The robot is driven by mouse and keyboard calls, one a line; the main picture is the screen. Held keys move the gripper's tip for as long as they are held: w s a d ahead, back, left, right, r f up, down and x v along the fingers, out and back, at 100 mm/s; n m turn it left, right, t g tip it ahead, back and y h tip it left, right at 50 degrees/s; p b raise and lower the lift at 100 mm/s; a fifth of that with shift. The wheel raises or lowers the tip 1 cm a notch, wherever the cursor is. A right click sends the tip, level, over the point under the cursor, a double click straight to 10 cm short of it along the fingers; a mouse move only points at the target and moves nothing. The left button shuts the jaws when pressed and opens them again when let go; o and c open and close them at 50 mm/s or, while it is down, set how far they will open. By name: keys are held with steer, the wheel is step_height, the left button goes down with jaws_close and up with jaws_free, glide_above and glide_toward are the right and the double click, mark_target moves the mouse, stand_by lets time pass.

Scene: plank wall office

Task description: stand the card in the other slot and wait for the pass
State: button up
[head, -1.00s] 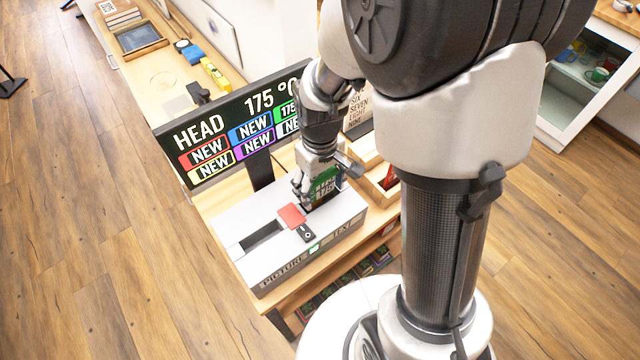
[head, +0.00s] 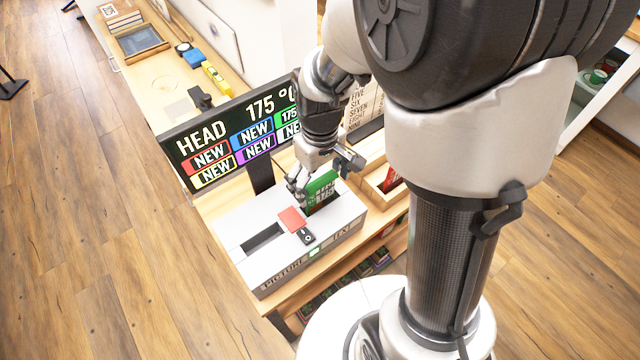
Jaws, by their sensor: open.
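The green card (head: 322,190) stands upright in the right slot of the pale grey box (head: 225,228), on the side labelled TEXT. Its lower part is hidden in the slot. The left slot (head: 262,236), on the PICTURE side, is empty and dark. My gripper (head: 297,187) is open just left of the card, over the back of the box. Whether a finger still touches the card I cannot tell. A display (head: 235,135) behind the box reads HEAD, 175 ° and several NEW tags.
A red block (head: 292,218) and a small black switch piece (head: 306,236) sit between the slots. A small green light (head: 314,251) shows on the box front. A wooden tray (head: 378,186) with a red item stands at the right. Several cards lie on the shelf below.

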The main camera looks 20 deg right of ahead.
step_height(320, 180, up, 9)
steer(key=shift+f+p, duration=0.15)
steer(key=shift+p, duration=1.1)
steer(key=s+r+m+t, duration=0.3)
steer(key=s+r, duration=0.8)
steer(key=s, duration=0.4)
steer(key=shift+r+m+t, duration=0.3)
steer(key=shift+t, duration=0.5)
